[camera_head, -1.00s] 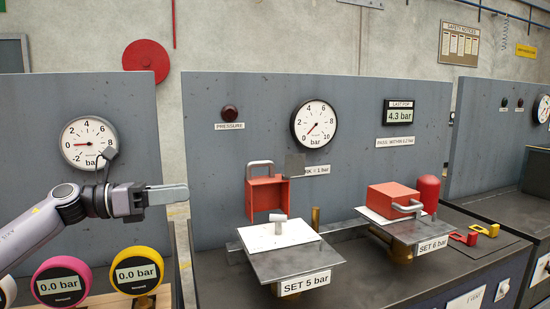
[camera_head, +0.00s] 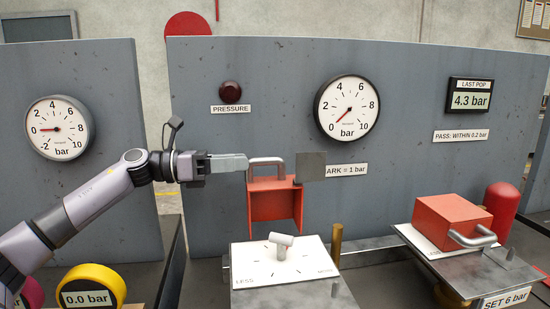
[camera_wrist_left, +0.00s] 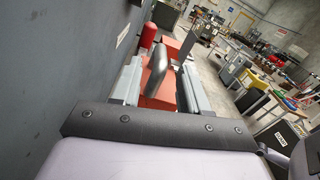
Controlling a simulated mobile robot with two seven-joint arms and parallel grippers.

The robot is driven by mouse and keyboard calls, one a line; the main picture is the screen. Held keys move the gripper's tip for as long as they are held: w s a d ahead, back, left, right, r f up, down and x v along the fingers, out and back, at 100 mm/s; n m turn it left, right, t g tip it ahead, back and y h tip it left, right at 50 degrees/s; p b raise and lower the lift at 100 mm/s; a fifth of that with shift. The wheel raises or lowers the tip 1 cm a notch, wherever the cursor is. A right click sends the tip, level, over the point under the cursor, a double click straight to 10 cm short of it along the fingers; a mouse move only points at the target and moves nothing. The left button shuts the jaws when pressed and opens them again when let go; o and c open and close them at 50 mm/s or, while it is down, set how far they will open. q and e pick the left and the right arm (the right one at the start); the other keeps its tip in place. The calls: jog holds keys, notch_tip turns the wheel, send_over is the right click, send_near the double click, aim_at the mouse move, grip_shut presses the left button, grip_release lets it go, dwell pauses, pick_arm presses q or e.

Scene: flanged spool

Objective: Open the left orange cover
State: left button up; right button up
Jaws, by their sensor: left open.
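The left orange cover (camera_head: 275,205) stands upright, swung open, behind the white dial plate (camera_head: 305,262). Its grey handle (camera_head: 267,161) is at its top edge. My left gripper (camera_head: 246,163) is open beside the left end of this handle, pointing right. In the left wrist view the handle (camera_wrist_left: 159,58) shows between the two open fingers, with the orange cover (camera_wrist_left: 156,88) behind it. I cannot tell whether the fingers touch the handle. A small grey knob (camera_head: 281,243) sits uncovered on the plate. My right gripper is not in view.
A second orange cover (camera_head: 452,221) lies closed on the right stand, its handle towards the front. A red cylinder (camera_head: 502,208) stands behind it. A brass post (camera_head: 336,246) rises beside the left plate. The grey panel (camera_head: 220,145) stands close behind the cover.

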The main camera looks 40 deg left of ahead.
aim_at(255, 161)
pick_arm(q)
jog(key=shift+x, duration=2.25)
jog(key=shift+w+d+r+p, duration=0.15)
jog(key=shift+w+d+p, duration=0.2)
jog(key=shift+p, duration=0.45)
jog(key=shift+w+d+p, duration=0.4)
jog(key=shift+w+p, duration=0.15)
jog(key=shift+p, duration=0.05)
jog(key=shift+f, duration=0.2)
grip_shut()
